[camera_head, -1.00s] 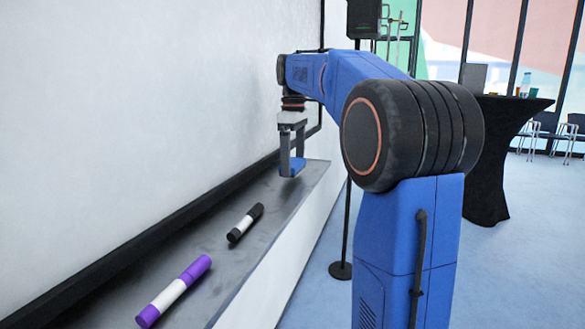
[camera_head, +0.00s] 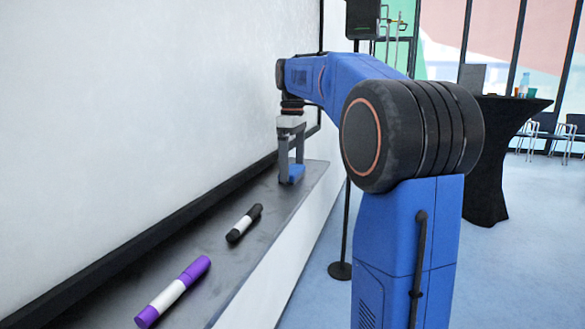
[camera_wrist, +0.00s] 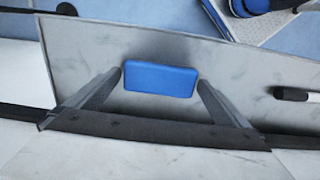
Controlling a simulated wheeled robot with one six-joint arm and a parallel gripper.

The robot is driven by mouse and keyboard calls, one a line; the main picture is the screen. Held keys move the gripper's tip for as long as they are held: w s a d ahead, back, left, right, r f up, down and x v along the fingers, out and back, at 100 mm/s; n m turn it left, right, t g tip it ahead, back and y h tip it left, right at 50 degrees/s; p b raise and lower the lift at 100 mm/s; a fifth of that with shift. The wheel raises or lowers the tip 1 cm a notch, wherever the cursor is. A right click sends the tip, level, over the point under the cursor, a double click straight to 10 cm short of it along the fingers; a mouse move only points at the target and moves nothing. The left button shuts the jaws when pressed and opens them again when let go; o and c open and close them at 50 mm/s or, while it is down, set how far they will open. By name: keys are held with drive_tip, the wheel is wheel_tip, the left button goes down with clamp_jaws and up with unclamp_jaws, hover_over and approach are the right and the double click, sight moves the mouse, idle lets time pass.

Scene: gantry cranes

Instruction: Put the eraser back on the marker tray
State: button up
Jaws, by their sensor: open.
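The blue eraser (camera_wrist: 160,79) lies flat on the grey marker tray (camera_wrist: 85,45) in the wrist view, between the two fingers of my gripper (camera_wrist: 158,85). Small gaps show between the fingertips and the eraser's ends. In the head view the eraser (camera_head: 292,172) shows at the far end of the tray (camera_head: 215,225). My gripper (camera_head: 291,176) is low over it there, open, with a finger on either side, partly covering it.
A black marker (camera_head: 245,223) and a purple marker (camera_head: 173,291) lie on the tray nearer the camera. The whiteboard (camera_head: 130,100) rises along the tray's left side. A black-draped table (camera_head: 487,150) stands on the right, well apart.

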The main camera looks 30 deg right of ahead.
sight(293, 169)
wheel_tip(293, 169, up, 11)
idle(0.4)
idle(0.4)
